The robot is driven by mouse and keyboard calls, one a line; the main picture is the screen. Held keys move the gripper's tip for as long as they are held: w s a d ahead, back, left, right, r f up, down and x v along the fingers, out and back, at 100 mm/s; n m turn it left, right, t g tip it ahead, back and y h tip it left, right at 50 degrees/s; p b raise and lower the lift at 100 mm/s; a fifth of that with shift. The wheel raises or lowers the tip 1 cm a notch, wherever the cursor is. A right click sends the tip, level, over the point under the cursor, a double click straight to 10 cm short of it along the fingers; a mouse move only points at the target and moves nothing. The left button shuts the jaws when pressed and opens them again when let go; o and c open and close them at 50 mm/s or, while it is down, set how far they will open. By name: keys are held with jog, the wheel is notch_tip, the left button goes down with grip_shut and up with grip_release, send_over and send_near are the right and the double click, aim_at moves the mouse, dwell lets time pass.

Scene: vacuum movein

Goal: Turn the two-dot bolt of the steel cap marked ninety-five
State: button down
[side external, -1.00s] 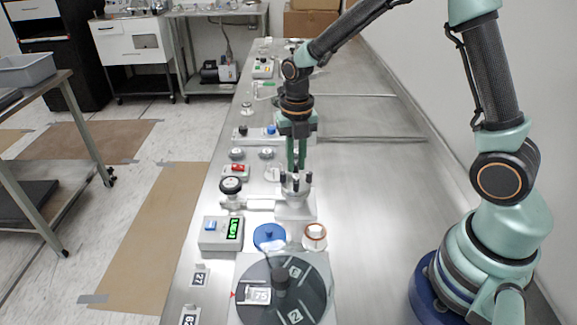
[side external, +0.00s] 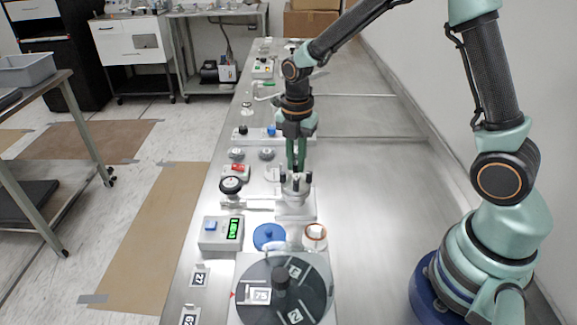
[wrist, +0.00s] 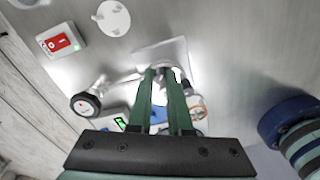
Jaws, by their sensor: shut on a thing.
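The steel cap (side external: 295,199) stands on a pale plate on the bench in the side view, with dark bolts upright around its top. My gripper (side external: 296,171) points straight down at it. Its two green fingers are shut on one bolt at the cap's top. In the wrist view the fingers of my gripper (wrist: 161,70) reach down over the cap and hide most of it and the held bolt. The dots on the bolts and the cap's number cannot be read in either view.
A box with a green display (side external: 221,233), a blue round part (side external: 268,237) and a dark disc (side external: 300,275) stand nearer the camera. A red switch (wrist: 60,43) is nearby.

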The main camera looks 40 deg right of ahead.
aim_at(296, 163)
jog(key=shift+m, duration=1.6)
jog(key=c, duration=0.8)
grip_release()
jog(key=shift+c, duration=0.2)
notch_tip(296, 163, up, 12)
jog(key=shift+r, duration=0.1)
